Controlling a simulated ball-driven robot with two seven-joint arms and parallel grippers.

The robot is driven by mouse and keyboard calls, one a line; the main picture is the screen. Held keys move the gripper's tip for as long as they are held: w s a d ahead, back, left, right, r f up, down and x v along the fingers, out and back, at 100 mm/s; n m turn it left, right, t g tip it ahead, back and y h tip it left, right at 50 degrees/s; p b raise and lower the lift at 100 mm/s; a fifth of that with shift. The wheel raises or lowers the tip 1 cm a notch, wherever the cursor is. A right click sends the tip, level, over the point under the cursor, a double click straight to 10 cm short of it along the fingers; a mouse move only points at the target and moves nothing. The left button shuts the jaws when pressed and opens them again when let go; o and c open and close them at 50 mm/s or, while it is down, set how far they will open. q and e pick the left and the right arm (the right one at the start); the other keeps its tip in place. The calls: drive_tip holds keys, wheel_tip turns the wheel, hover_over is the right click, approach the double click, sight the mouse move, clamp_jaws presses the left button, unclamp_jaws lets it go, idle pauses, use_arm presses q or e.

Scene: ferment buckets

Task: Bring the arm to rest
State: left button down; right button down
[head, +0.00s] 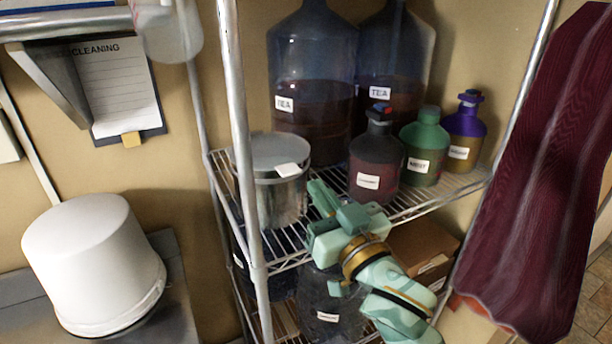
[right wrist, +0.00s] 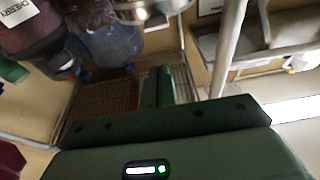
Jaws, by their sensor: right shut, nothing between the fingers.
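My right arm comes up from the lower right in the head view. Its pale green right gripper (head: 325,196) is shut and empty, in front of the wire shelf (head: 410,205), close to the metal pot (head: 275,185). I cannot tell whether it touches the shelf or the pot. In the right wrist view the dark green fingers (right wrist: 157,87) lie together with nothing between them. My left gripper is not in view.
Two large tea jugs (head: 312,80), a dark bottle (head: 377,160), a green bottle (head: 425,148) and a purple-topped bottle (head: 465,130) crowd the shelf. A shelf post (head: 240,120) stands left. A white bucket (head: 92,260) and a maroon cloth (head: 540,180) flank the rack.

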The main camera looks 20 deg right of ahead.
drive_tip(key=s+d+f+n+g+h, duration=0.1)
drive_tip(key=s+d+f+g+h, duration=0.2)
drive_tip(key=f, duration=0.4)
drive_tip(key=s+d+f+n+g+h, duration=0.1)
drive_tip(key=s+d+f+g+h, duration=0.15)
drive_tip(key=f, duration=0.55)
drive_tip(key=s+d+f+n+g+h, duration=0.35)
drive_tip(key=s+d+f+g, duration=0.55)
drive_tip(key=s+f, duration=0.45)
drive_tip(key=s+a+f+g+y+b, duration=0.15)
drive_tip(key=f+b, duration=0.25)
drive_tip(key=f, duration=0.9)
drive_tip(key=s+a+f+m+y+b, duration=0.1)
drive_tip(key=a+f+b, duration=0.15)
drive_tip(key=f, duration=0.95)
drive_tip(key=s+a+f+y+b, duration=0.15)
drive_tip(key=f+b, duration=0.25)
drive_tip(key=f, duration=0.9)
drive_tip(key=s+d+f+m+g+b, duration=0.1)
drive_tip(key=s+f+m+g+b, duration=0.2)
drive_tip(key=s+f, duration=1.6)
wheel_tip(320, 180, down, 2)
drive_tip(key=b, duration=0.4)
drive_tip(key=shift+s+d+f+y+b, duration=0.15)
drive_tip(key=shift+s+f+y+b, duration=0.15)
drive_tip(key=shift+s+b, duration=0.1)
